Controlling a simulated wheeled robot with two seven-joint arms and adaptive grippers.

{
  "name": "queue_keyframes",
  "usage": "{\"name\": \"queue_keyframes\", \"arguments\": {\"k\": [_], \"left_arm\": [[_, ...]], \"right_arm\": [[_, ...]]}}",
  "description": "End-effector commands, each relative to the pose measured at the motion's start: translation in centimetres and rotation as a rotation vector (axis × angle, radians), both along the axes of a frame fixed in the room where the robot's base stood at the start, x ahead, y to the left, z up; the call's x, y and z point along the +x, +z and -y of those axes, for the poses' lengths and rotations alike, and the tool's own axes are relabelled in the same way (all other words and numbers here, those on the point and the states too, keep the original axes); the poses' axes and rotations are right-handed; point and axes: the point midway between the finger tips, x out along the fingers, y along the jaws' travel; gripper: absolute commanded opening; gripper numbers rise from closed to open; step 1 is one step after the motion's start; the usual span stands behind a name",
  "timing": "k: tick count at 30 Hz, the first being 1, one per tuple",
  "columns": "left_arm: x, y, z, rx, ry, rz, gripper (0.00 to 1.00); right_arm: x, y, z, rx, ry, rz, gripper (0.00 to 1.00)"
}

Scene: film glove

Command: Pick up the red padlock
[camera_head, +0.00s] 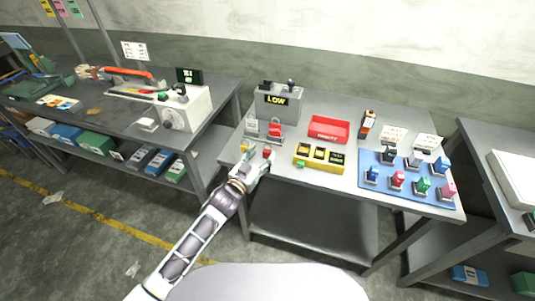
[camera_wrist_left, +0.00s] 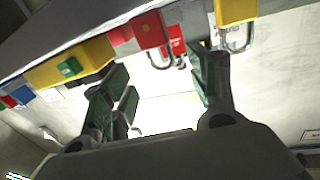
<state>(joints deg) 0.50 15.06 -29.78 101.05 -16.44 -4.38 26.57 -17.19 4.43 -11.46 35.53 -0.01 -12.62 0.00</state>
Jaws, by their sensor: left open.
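The red padlock (camera_head: 267,153) lies near the left front edge of the middle table, just beyond my left gripper (camera_head: 254,164). In the left wrist view the red padlock (camera_wrist_left: 150,30) shows its body and grey shackle, ahead of the gap between the fingers. There my left gripper (camera_wrist_left: 165,76) is open, its green-padded fingers apart with nothing between them. A yellow padlock (camera_head: 245,147) lies to the left of the red one; it also shows in the left wrist view (camera_wrist_left: 236,10). My right gripper is not in view.
A grey box marked LOW (camera_head: 278,99) stands behind, with a red tag (camera_head: 275,129) in front. A yellow slotted block (camera_head: 319,158), green piece (camera_head: 300,163) and red tray (camera_head: 328,129) are to the right. A blue mat (camera_head: 405,192) holds several coloured items.

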Motion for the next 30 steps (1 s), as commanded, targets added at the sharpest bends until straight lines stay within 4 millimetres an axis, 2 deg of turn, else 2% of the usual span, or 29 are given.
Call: {"name": "queue_keyframes", "arguments": {"k": [5,21,30], "left_arm": [[0.6,0.0,0.3,-0.001,0.0,0.0,0.59],[4.3,-0.1,2.2,-0.001,0.001,0.0,0.59],[4.6,-0.2,2.4,-0.001,0.0,0.0,0.59]], "right_arm": [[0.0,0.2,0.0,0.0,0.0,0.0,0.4],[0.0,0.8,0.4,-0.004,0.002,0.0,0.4],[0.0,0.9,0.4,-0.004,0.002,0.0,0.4]]}}
